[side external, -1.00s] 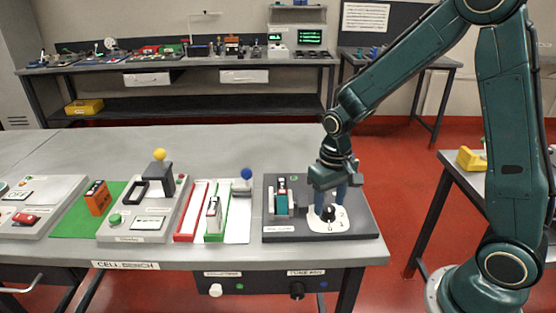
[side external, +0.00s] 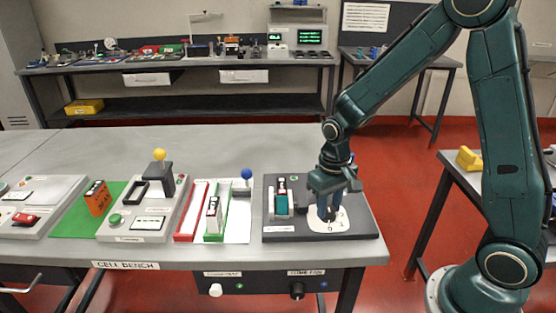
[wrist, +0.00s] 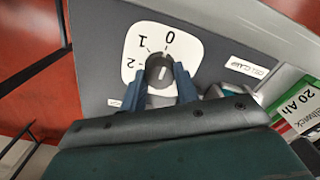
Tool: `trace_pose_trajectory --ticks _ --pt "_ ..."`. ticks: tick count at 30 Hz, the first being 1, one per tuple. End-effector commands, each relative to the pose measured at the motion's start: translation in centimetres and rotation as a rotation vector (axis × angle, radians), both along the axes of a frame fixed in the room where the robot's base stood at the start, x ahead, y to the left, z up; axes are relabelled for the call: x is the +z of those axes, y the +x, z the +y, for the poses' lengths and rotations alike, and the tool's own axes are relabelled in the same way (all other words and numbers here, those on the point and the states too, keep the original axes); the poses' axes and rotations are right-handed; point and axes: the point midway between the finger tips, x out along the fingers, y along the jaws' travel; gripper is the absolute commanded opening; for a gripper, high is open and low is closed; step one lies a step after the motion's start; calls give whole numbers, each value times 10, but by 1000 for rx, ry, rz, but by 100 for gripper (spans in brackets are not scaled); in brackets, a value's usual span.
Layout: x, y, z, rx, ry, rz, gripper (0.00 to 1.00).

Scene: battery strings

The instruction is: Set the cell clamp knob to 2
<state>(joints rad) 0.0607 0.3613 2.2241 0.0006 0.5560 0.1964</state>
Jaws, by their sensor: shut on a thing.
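The cell clamp knob (wrist: 158,73) is a dark round knob on a white dial plate (wrist: 139,45) marked 0, 1 and 2 in the wrist view. A pale line on the knob appears to face roughly toward the 0, but its exact setting is hard to read. My gripper (wrist: 159,88) is shut on the knob, one finger on each side. In the side view my gripper (side external: 331,217) points down over the dial plate (side external: 315,223), and the fingers largely hide the knob.
The plate stands on a dark grey base (side external: 368,221) at the bench's right end. A clamp with a teal block (side external: 281,205) and a cell sits left of the dial. Further left are a green-framed tray (side external: 222,236) and a blue-ball lever (side external: 246,174).

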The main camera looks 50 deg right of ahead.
Motion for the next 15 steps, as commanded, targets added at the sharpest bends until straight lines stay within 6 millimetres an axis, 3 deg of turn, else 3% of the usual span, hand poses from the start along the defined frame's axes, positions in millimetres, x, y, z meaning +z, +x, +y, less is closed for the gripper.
trace_pose_trajectory --ticks 15 --pt "0 0 0 312 -1 0 12"
